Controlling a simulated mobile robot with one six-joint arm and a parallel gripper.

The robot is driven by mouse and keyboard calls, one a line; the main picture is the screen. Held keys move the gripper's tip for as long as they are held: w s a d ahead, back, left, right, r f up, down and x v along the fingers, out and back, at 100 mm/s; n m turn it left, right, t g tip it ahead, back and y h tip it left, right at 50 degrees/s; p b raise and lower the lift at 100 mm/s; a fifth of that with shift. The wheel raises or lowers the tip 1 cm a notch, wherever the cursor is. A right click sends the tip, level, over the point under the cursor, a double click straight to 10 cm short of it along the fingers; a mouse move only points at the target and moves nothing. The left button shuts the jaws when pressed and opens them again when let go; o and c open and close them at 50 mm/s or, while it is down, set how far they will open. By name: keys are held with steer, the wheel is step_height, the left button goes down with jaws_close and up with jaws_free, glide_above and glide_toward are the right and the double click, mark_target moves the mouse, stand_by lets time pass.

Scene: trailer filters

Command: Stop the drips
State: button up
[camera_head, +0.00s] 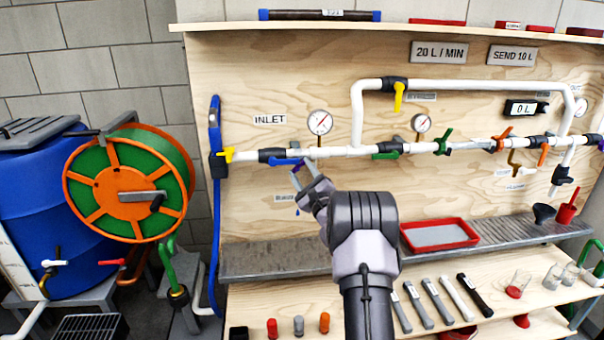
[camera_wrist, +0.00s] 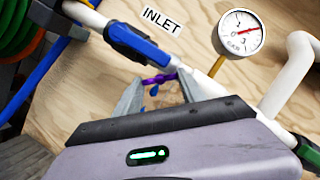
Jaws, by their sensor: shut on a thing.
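A small purple valve handle (camera_wrist: 158,79) sits just below the white pipe, close to the INLET label (camera_wrist: 163,20). My gripper (camera_wrist: 160,90) is at this handle, with one finger on each side, shut on it. In the head view my gripper (camera_head: 305,175) hides most of the handle, and only a bit of purple shows. A blue drop (camera_wrist: 154,90) shows below the handle in the wrist view. Another blue drop (camera_head: 297,212) shows against the board in the head view, below a small label (camera_head: 285,198).
A blue-handled valve (camera_head: 284,161) and a pressure gauge (camera_head: 319,122) are close to my gripper. Yellow, green and orange valves line the pipe to the right. A hose reel (camera_head: 128,190) stands left. A red tray (camera_head: 438,236) is on the grey ledge below.

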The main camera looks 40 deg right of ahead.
steer(key=shift+w+a+f+m+g+h+p, duration=0.15)
steer(key=shift+m+h+p, duration=0.5)
steer(key=shift+m, duration=1.1)
steer(key=shift+s+r+m+g+h+p, duration=0.1)
steer(key=shift+m+h+p, duration=0.2)
steer(key=shift+m+h, duration=1.1)
steer(key=shift+w+a+f+m+g+h+p, duration=0.15)
steer(key=shift+m+h+p, duration=0.3)
steer(key=shift+m, duration=2.1)
steer(key=o, duration=1.4)
steer(key=shift+r, duration=0.1)
steer(key=shift+c, duration=0.2)
steer(key=shift+s, duration=0.15)
steer(key=p+v, duration=0.2)
steer(key=v, duration=1.5)
